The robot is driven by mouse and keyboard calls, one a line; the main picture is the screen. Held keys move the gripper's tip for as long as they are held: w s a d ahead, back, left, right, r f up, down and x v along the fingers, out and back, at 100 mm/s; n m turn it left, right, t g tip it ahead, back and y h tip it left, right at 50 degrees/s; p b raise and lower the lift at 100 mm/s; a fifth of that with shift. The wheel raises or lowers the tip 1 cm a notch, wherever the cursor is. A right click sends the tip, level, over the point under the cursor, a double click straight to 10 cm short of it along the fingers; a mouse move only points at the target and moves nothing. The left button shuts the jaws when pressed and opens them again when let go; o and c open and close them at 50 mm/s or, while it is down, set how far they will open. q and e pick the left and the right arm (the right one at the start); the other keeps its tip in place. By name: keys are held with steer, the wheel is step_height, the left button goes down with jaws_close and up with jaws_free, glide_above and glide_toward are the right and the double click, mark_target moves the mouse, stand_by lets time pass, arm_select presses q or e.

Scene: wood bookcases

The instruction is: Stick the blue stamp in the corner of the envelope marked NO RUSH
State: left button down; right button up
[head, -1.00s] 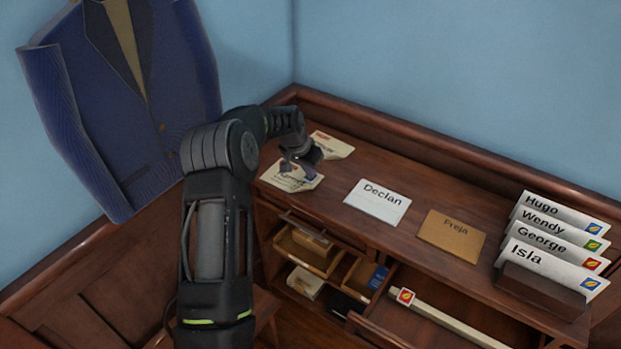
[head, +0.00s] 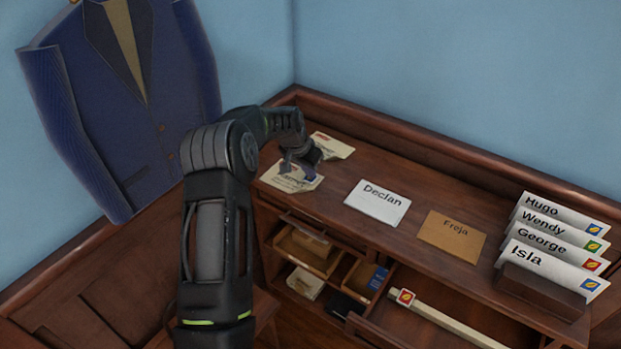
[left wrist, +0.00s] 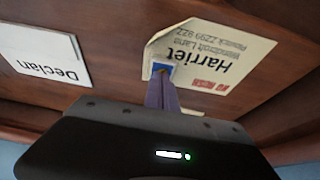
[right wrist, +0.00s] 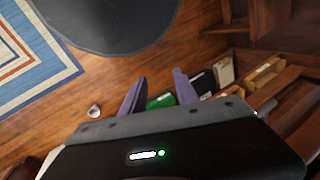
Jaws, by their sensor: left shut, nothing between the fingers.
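My left gripper (head: 310,174) is over the front cream envelope (head: 284,181) at the desk's left end. In the left wrist view this envelope (left wrist: 222,60) reads Harriet, with a red mark too small to read. The fingers (left wrist: 161,82) are shut, tips at the envelope's corner. A small blue stamp (left wrist: 161,68) shows right at the tips, partly hidden by them; it appears to lie on the corner. A second cream envelope (head: 333,147) with a red mark lies behind. My right gripper (right wrist: 160,88) is open and empty, away from the desk top.
The white Declan envelope (head: 377,202) and brown Freja envelope (head: 452,235) lie to the right. A rack (head: 540,291) holds several stamped envelopes. An open drawer (head: 395,330) holds a pale stick (head: 450,322) with a red stamp at its end. Open compartments (head: 305,250) are below.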

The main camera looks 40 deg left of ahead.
arm_select(q)
steer(key=shift+r+p, duration=1.35)
steer(key=shift+r, duration=2.05)
